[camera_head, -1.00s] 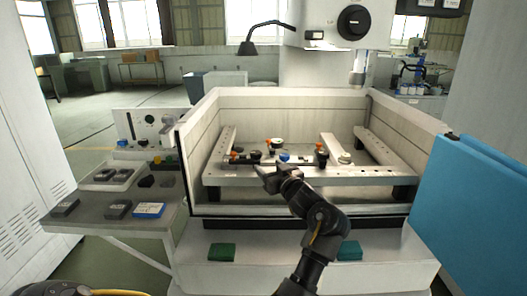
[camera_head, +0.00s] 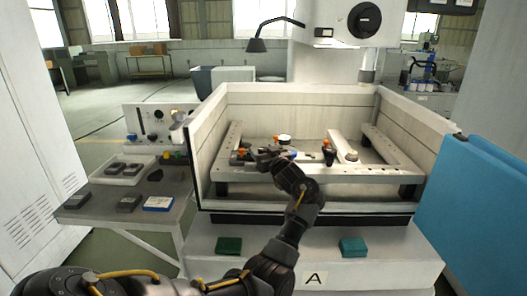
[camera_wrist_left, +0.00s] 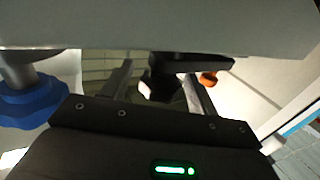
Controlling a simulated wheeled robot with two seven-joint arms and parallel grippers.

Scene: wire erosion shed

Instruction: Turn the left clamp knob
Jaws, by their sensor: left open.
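My left gripper (camera_head: 264,157) is open over the left part of the work frame (camera_head: 350,175) in the machine tank. Its fingers cover the spot where a black clamp knob showed earlier, so the left clamp knob is hidden or cannot be told apart from them. Contact cannot be told. An orange part (camera_head: 242,152) shows just left of the fingers, and a blue part (camera_head: 293,154) just right. In the left wrist view, a blue part (camera_wrist_left: 30,105) is at the left and an orange part (camera_wrist_left: 208,78) lies beyond the gripper. My right gripper is not in view.
A black knob with a pale top (camera_head: 284,139) stands behind the gripper; another clamp (camera_head: 328,150) is to the right. The tank's front wall (camera_head: 240,206) lies below my wrist. A side table (camera_head: 120,215) with blocks stands left. A blue panel (camera_head: 473,200) hangs right.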

